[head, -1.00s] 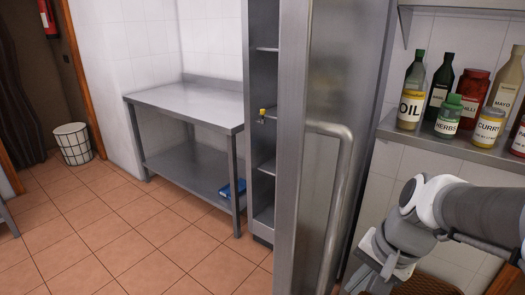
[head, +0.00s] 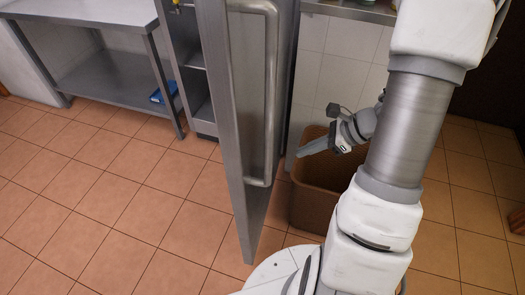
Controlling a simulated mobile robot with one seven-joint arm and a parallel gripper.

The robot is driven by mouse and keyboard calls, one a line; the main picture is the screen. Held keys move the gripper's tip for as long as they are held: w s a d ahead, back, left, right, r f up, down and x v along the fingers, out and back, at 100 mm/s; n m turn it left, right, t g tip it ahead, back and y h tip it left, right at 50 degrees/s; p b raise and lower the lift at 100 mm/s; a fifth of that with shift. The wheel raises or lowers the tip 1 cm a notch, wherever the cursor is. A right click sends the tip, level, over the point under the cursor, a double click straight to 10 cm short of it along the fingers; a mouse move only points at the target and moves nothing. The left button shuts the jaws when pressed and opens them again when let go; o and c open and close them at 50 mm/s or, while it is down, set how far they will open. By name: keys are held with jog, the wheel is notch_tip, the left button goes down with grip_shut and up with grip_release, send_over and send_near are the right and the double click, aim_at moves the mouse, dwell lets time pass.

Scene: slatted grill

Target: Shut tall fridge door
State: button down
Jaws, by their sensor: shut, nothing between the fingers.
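The tall fridge door (head: 243,120) stands open, a steel panel reaching toward me with its lower corner near my base. Its long bar handle (head: 271,90) is on the right-hand face. The open fridge body (head: 200,95) shows behind and left of the door, with shelves inside. My gripper (head: 302,152) is shut and empty, to the right of the handle, fingers pointing left toward the door. A small gap shows between fingertips and handle in the picture; the distance in depth is hard to tell.
A brown bin (head: 308,195) stands on the floor below my gripper, right of the door. Tiled floor (head: 120,200) left of the door is clear.

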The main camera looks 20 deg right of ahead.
aim_at(254, 163)
jog(key=shift+w+a+r+b+x, duration=0.2)
jog(key=shift+a+r+b+x, duration=0.1)
jog(key=shift+x, duration=1.85)
jog(key=shift+w+a+r+b+x, duration=0.2)
jog(key=shift+r+x, duration=0.15)
jog(key=shift+x, duration=1.8)
jog(key=shift+w+a+r+b+x, duration=0.2)
jog(key=shift+a+r+x, duration=0.1)
jog(key=shift+x, duration=1.8)
